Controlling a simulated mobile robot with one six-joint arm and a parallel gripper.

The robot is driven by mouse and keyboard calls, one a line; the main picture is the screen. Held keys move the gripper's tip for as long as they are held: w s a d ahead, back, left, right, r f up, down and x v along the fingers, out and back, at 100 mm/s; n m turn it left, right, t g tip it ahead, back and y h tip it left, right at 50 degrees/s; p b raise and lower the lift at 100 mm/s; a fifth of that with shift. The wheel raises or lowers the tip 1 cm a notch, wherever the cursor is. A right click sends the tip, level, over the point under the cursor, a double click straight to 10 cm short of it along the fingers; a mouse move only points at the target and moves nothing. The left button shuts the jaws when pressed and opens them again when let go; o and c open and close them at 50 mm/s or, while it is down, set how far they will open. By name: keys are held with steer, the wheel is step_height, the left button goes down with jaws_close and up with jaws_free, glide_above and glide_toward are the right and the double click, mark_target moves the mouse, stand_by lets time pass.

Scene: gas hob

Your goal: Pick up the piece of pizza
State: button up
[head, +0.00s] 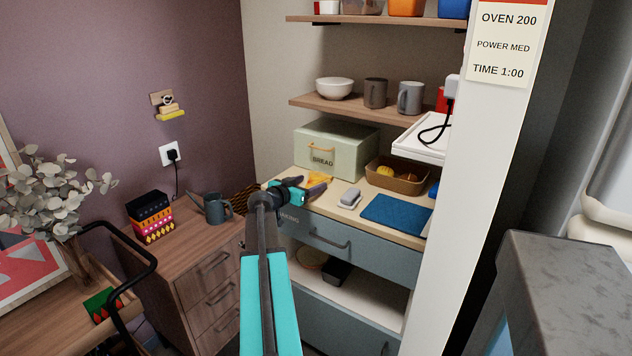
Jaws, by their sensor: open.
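The piece of pizza (320,178) looks like a small yellow-orange wedge. It lies on the light worktop (385,229) in front of the green bread box. My gripper (311,186) is at the worktop's left end, just in front of and left of the pizza in the picture. Its jaws are open, and I see nothing held in them. The gripper and its fingers hide part of the worktop near the pizza. I cannot tell whether a finger touches the pizza.
The bread box (336,148) stands behind the pizza. A grey object (350,197), a blue mat (396,215) and a brown basket (396,176) with yellow items lie to the right. A shelf (365,110) with a bowl and mugs hangs above. A white pillar (470,190) closes the right side.

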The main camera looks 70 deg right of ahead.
mark_target(307, 185)
stand_by(0.5)
steer(key=c, duration=1.2)
steer(key=shift+r, duration=0.1)
steer(key=shift+a+r+b, duration=0.25)
steer(key=shift+r+b, duration=0.05)
steer(key=shift+r, duration=0.05)
step_height(307, 185, up, 6)
steer(key=shift+f, duration=0.15)
steer(key=shift+w+a+r, duration=0.1)
steer(key=shift+a+r, duration=0.05)
steer(key=shift+r, duration=0.1)
steer(key=f+v, duration=0.1)
steer(key=v, duration=0.5)
steer(key=f+b+v, duration=0.1)
steer(key=v, duration=0.5)
steer(key=f+b+v, duration=0.1)
steer(key=v, duration=0.6)
steer(key=shift+w+a+f, duration=0.1)
steer(key=shift+a+f, duration=0.2)
steer(key=shift+f, duration=0.15)
